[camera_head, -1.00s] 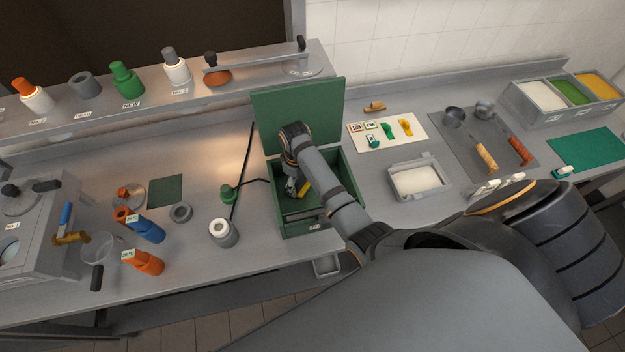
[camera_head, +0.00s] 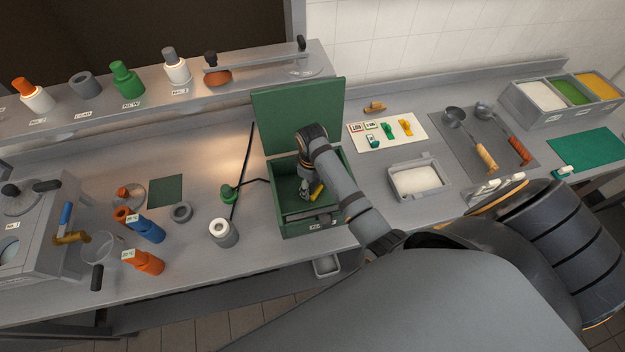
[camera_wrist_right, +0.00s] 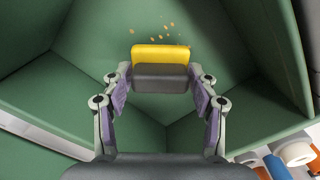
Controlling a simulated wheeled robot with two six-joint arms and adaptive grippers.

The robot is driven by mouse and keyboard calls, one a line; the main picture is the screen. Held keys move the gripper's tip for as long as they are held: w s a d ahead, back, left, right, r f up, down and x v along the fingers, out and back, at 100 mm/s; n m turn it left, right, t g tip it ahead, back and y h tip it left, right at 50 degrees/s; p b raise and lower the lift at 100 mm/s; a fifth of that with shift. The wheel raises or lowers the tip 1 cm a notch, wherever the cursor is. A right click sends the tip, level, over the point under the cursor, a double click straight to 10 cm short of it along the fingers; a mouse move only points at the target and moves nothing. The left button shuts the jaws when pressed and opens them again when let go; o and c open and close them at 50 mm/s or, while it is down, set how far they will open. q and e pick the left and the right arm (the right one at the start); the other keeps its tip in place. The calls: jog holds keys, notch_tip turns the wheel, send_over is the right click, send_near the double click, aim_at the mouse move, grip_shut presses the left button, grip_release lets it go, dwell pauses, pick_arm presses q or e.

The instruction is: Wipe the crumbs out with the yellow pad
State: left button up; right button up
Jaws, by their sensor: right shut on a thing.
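The green box (camera_head: 285,217) stands open on the counter with its lid (camera_head: 296,112) raised at the back. My right gripper (camera_head: 308,187) reaches down inside it. The gripper is shut on the yellow pad (camera_head: 317,191), which has a dark grey backing. In the right wrist view the pad (camera_wrist_right: 160,53) sits between the fingertips (camera_wrist_right: 160,92), with its yellow edge facing the crumbs. Several small tan crumbs (camera_wrist_right: 166,36) lie on the green floor just beyond the pad. Whether the pad touches the floor I cannot tell. My left gripper is not in view.
A grey bin of white stuff (camera_head: 417,182) and a white board with small tags (camera_head: 388,131) stand right of the box. A small tray (camera_head: 327,266) hangs below the front edge.

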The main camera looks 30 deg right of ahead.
jog(key=shift+s+d, duration=1.45)
jog(key=shift+d, duration=0.05)
jog(key=shift+f, duration=0.35)
jog(key=shift+f, duration=0.25)
jog(key=shift+a, duration=0.15)
jog(key=shift+w+a+r, duration=0.1)
jog(key=shift+w+a, duration=0.1)
jog(key=shift+a, duration=0.35)
jog(key=shift+w+a, duration=0.15)
jog(key=shift+a, duration=0.4)
jog(key=shift+d, duration=0.1)
